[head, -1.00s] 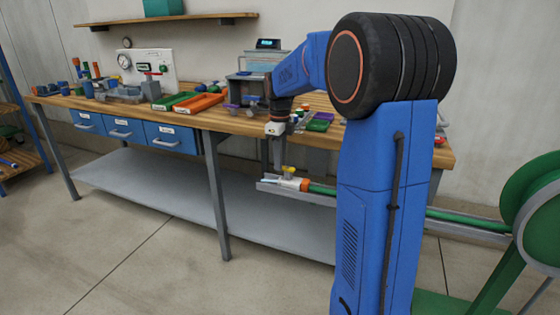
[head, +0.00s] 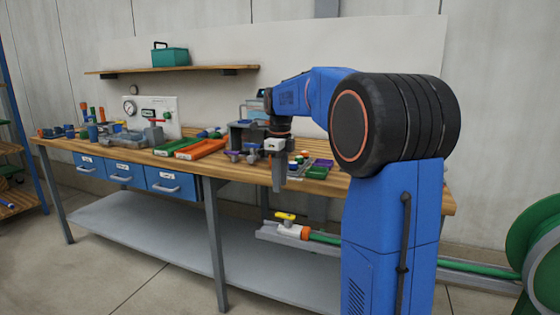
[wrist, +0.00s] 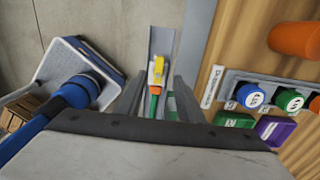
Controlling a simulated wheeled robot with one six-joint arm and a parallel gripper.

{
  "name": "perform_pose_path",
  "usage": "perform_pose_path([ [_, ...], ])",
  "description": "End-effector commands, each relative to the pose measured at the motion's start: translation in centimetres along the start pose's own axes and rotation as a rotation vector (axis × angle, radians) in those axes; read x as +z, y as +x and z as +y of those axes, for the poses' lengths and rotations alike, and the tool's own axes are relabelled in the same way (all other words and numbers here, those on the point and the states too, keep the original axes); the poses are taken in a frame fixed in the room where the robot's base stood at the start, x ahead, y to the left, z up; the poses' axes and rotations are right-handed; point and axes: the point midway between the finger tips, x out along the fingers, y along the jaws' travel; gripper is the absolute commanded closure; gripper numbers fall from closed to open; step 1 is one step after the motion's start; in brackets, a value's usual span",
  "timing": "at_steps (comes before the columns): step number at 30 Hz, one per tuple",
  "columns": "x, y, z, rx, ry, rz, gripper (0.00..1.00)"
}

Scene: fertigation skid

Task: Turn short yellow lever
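The short yellow lever (head: 285,215) sits on an orange and white valve fitting (head: 292,230) at the end of a green hose, in a grey channel below the bench's front edge. The lever also shows in the wrist view (wrist: 158,68), between my fingers and beyond them. My gripper (head: 279,187) points down above the lever, apart from it. In the wrist view its two fingers (wrist: 160,86) stand apart with nothing held between them.
The workbench (head: 225,168) carries an orange tray (head: 203,148), a green tray (head: 174,146) and, near my gripper, a panel with coloured knobs (wrist: 290,98). A green hose reel (head: 535,245) stands at the right. The floor in front is clear.

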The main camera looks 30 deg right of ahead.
Motion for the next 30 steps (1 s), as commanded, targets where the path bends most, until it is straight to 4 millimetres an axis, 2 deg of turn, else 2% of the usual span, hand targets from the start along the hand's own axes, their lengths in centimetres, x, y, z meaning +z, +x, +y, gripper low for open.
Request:
perform_pose_path([
  [1,0.0,-1.1,-0.1,-0.003,0.0,-0.002,0.66],
  [6,0.0,-4.1,-0.1,-0.002,0.0,-0.002,0.66],
  [12,0.0,-6.5,-0.1,-0.001,0.0,-0.001,0.66],
  [18,0.0,-7.2,0.0,0.0,0.0,0.0,0.66],
  [30,0.0,-7.2,0.0,0.0,0.0,0.0,0.66],
])
